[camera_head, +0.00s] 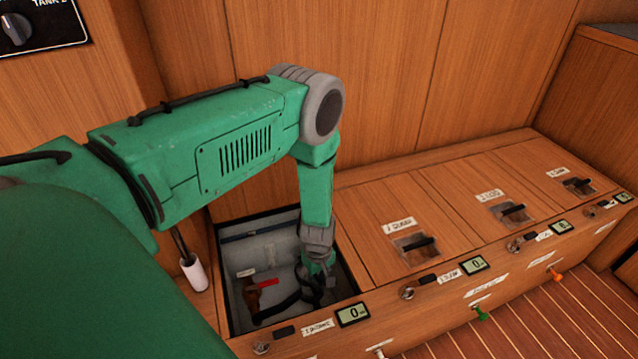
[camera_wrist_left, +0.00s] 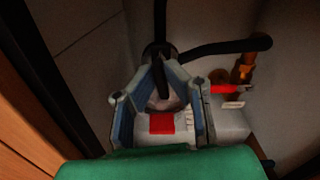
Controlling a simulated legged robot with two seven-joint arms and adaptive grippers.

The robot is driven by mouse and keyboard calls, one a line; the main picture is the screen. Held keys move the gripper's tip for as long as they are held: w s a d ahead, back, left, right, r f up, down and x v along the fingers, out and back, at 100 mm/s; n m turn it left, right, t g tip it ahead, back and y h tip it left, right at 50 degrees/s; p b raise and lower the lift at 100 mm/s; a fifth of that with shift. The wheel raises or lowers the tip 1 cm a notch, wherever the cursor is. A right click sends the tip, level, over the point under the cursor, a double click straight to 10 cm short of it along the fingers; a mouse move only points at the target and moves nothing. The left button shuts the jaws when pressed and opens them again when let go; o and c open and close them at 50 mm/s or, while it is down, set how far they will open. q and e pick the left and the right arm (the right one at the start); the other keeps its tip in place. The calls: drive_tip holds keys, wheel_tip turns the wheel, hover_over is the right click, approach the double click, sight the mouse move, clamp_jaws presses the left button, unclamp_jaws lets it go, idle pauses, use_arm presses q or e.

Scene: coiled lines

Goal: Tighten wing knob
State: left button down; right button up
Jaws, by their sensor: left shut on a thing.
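My left gripper (camera_head: 318,290) reaches down into an open square compartment (camera_head: 228,290) in the bench. In the left wrist view, its blue-grey fingers (camera_wrist_left: 160,108) close around a small greyish piece at the top of a pale housing with a red patch (camera_wrist_left: 162,124). This piece appears to be the wing knob (camera_wrist_left: 166,98); the fingers hide much of it and its turn cannot be told. A black hose runs close by the fingers. My right gripper is not in view.
A bronze valve with a red handle (camera_head: 268,283) sits left of the gripper inside the compartment. Black hoses (camera_wrist_left: 225,46) cross near the fingers. The compartment walls are close around. Closed lids with dark latches (camera_head: 415,244) lie to the right. A white cylinder (camera_head: 195,272) hangs at left.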

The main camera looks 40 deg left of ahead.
use_arm(q)
drive_tip(key=m, duration=0.5)
drive_tip(key=shift+w+a+r, duration=0.15)
drive_tip(key=shift+a, duration=0.05)
idle(0.5)
drive_tip(key=c, duration=1.6)
unclamp_jaws()
drive_tip(key=shift+c, duration=0.2)
drive_tip(key=shift+d, duration=0.1)
wheel_tip(320, 180, up, 12)
